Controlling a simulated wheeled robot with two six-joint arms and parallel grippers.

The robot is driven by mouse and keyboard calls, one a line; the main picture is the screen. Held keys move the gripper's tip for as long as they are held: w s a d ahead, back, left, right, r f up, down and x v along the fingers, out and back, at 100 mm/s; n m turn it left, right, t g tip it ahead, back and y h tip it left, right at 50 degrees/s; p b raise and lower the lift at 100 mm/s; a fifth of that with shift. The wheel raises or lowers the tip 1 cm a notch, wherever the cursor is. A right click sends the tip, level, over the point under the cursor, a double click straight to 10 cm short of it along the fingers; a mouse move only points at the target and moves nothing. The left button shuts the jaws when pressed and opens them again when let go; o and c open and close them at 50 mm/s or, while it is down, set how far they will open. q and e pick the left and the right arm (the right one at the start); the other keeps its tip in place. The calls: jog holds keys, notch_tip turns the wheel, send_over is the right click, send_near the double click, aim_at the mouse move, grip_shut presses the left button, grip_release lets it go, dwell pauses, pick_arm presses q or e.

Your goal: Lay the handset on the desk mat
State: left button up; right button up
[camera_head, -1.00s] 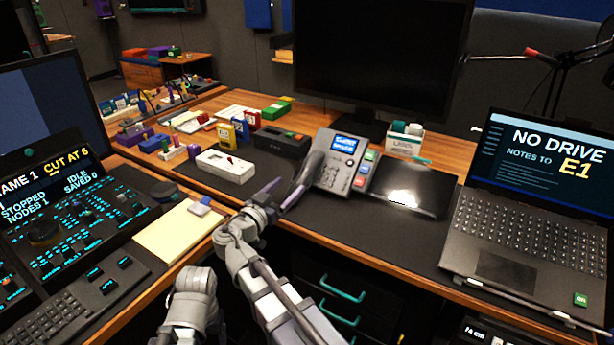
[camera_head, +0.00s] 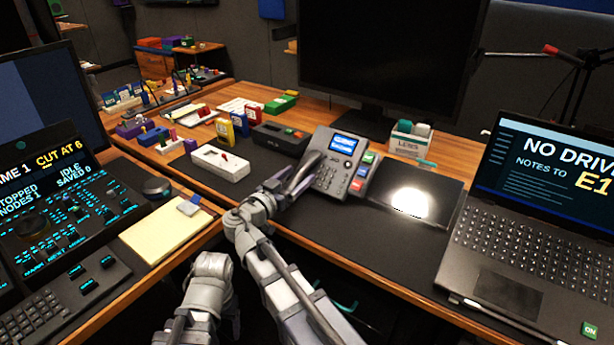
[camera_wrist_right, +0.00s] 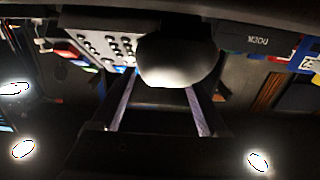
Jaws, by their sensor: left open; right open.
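The desk phone (camera_head: 340,165) stands on the dark desk mat (camera_head: 385,245). Its dark handset (camera_head: 308,163) lies along the phone's left side, partly covered by my right gripper. My right gripper (camera_head: 291,182) is open at the handset's near end. In the right wrist view the handset's rounded end (camera_wrist_right: 178,62) shows beyond and between the two open fingers (camera_wrist_right: 160,112); I cannot tell whether they touch it. My left arm shows at the bottom, left of the right arm, but I see no left fingers there.
A white box (camera_head: 220,163) and a black device (camera_head: 280,138) sit left of the phone. A glossy dark pad (camera_head: 400,185) lies to its right, with a laptop (camera_head: 520,230) beyond. A yellow notepad (camera_head: 165,233) is at the left. The mat's front is clear.

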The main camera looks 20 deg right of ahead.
jog(key=shift+a+r, duration=0.1)
jog(key=shift+a, duration=0.05)
grip_shut()
dwell(0.4)
